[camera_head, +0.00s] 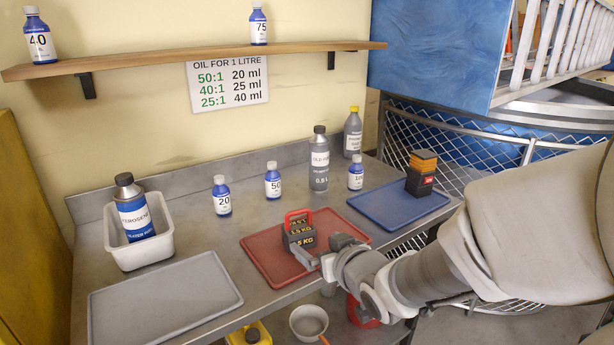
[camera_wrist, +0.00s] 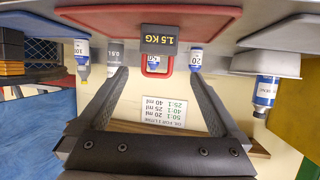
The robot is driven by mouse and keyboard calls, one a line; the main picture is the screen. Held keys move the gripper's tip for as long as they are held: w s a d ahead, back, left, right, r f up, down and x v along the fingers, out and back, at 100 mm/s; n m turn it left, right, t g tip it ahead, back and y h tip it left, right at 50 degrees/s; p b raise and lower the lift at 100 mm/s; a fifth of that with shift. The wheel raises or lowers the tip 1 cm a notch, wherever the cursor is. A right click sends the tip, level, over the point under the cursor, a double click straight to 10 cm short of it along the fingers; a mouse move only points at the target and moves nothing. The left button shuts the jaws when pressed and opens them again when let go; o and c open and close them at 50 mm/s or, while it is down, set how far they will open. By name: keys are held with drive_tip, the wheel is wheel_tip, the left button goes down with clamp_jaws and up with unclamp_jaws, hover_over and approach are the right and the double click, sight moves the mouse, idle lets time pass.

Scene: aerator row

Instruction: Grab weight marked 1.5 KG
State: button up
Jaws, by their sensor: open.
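A dark block weight (camera_head: 299,231) with a red loop handle and yellow lettering stands on the red tray (camera_head: 260,262). In the wrist view, which is upside down, the weight (camera_wrist: 159,40) reads "1.5 KG" and its red handle hangs below it in the picture. My gripper (camera_head: 319,250) is at the weight's front right side in the head view. In the wrist view my gripper (camera_wrist: 158,76) is open and empty. Its two fingers point toward the weight, which appears between and beyond the tips. Part of the weight's lower front is close to or behind a finger in the head view.
A blue tray (camera_head: 378,214) at right holds a black and orange block (camera_head: 421,172). Blue bottles (camera_head: 222,196) and a grey bottle (camera_head: 319,160) stand behind the red tray. A white bin (camera_head: 157,248) holds a kerosene can (camera_head: 134,210). An empty grey tray (camera_head: 165,300) lies at left.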

sight(300, 228)
drive_tip(key=b+x, duration=0.1)
drive_tip(key=x, duration=0.6)
drive_tip(key=shift+w+f, duration=0.15)
drive_tip(key=shift+f, duration=0.1)
drive_tip(key=shift+b+x, duration=0.5)
drive_tip(key=shift+x, duration=2.45)
drive_tip(key=shift+w+d, duration=0.1)
drive_tip(key=c, duration=1.6)
drive_tip(key=shift+w+r, duration=0.1)
drive_tip(key=shift+r, duration=0.2)
